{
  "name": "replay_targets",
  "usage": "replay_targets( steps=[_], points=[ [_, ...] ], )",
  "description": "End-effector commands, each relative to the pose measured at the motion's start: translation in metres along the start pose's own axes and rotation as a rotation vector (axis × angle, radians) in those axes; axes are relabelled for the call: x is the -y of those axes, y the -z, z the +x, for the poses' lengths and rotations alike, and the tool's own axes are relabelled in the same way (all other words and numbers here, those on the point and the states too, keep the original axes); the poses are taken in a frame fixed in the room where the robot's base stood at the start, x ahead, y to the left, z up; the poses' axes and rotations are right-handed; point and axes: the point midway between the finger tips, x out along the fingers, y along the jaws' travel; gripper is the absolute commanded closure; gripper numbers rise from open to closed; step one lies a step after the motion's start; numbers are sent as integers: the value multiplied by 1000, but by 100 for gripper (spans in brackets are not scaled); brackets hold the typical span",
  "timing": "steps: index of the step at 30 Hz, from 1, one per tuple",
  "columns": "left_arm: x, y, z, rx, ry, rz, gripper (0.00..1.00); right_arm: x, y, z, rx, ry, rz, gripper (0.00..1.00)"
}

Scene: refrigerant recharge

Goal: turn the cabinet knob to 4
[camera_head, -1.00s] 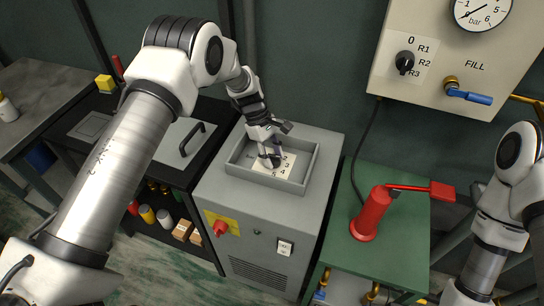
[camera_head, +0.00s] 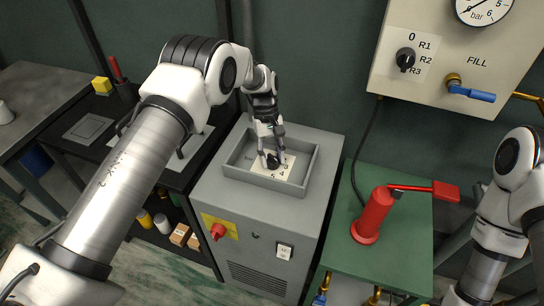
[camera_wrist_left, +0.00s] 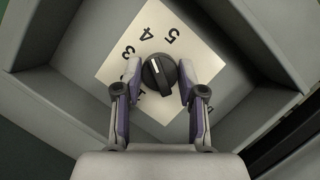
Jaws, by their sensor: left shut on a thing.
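The black cabinet knob (camera_wrist_left: 159,74) sits on a white dial plate (camera_wrist_left: 113,71) with printed numbers. The plate lies in the recessed tray on top of the grey cabinet (camera_head: 209,187). My left gripper (camera_head: 271,164) points down into the tray, its fingers on either side of the knob. In the left wrist view the gripper (camera_wrist_left: 158,83) is shut on it. A white line on the knob slants to the upper left, where the 3 and 4 are printed; I cannot tell exactly which number it marks. Other numbers are partly hidden by the left finger. My right gripper is out of view.
The tray's raised rim (camera_head: 304,169) surrounds the dial. A red switch (camera_head: 218,231) is on the cabinet front. A green table (camera_head: 398,262) with a red tool (camera_head: 373,215) stands at right, below a wall panel (camera_head: 438,69) with another knob and a gauge.

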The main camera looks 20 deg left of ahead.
Motion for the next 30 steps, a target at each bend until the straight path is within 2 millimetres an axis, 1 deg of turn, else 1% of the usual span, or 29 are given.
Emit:
replay_targets(
  steps=[1, 9, 10, 12, 20, 23, 26, 29, 30],
  points=[
    [2, -2, 6, 11, 9, 0, 95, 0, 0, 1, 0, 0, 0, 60],
    [2, -2, 6, 11, 9, 0, 95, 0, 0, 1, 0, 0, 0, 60],
    [2, -2, 6, 11, 9, 0, 57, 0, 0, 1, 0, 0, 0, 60],
    [2, -2, 5, 10, 8, 0, 35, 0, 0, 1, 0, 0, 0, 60],
    [1, -1, 2, 4, 3, 0, 35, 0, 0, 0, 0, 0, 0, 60],
    [0, 0, -2, 2, 2, 0, 35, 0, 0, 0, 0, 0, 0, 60],
    [0, 0, -16, 0, 0, 0, 35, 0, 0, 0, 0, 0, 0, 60],
    [0, 0, -39, 0, 0, 1, 35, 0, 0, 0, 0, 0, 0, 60],
    [-1, 1, -50, -1, -1, 1, 35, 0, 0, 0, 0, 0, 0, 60]
  ],
)
